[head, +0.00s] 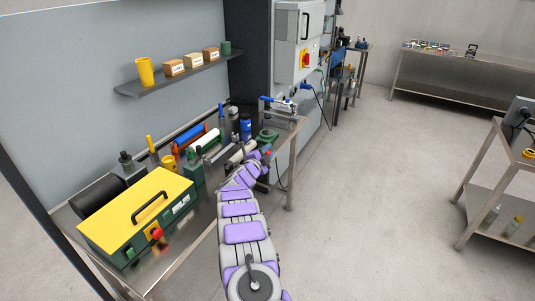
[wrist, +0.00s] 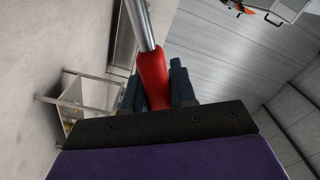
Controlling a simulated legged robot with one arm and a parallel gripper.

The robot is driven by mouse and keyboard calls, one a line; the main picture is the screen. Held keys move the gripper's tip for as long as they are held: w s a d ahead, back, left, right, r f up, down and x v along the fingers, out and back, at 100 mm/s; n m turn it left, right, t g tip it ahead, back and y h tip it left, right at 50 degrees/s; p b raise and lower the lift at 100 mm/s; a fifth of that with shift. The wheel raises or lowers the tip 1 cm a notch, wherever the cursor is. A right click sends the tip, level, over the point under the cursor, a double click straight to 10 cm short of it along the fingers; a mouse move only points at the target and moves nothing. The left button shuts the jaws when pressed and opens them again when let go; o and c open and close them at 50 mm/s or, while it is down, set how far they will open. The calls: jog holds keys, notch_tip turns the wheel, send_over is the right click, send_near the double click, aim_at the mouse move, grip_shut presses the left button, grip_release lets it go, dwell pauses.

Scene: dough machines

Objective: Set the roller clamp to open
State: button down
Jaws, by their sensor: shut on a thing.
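In the wrist view a red handle grip (wrist: 152,78) on a bare metal rod (wrist: 139,22) stands between the dark fingers of my gripper (wrist: 154,86). My gripper is shut on this red grip. The rod runs up out of the picture, so what it joins is hidden there. In the head view my gripper (head: 264,157) is at the front edge of the steel bench, with a bit of the red grip (head: 267,148) showing at its tip. I cannot tell the clamp's body or its setting from these views.
On the bench (head: 187,236) stand a yellow-topped machine (head: 135,205), a blue roller (head: 188,136), a white roller (head: 206,141), and a device with blue handles (head: 279,106). A grey cabinet (head: 297,45) is behind.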

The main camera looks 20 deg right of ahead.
jog(key=shift+d, duration=0.2)
jog(key=c, duration=1.2)
grip_release()
jog(key=shift+d+f, duration=0.1)
jog(key=shift+o, duration=1)
jog(key=shift+w+d+f, duration=0.1)
jog(key=shift+d, duration=0.1)
jog(key=shift+s+a, duration=0.2)
jog(key=shift+a, duration=0.3)
jog(key=shift+s+a, duration=0.15)
jog(key=shift+a, duration=0.3)
jog(key=p+v, duration=0.2)
jog(key=v, duration=1.3)
jog(key=shift+s+p, duration=0.35)
jog(key=shift+s, duration=0.05)
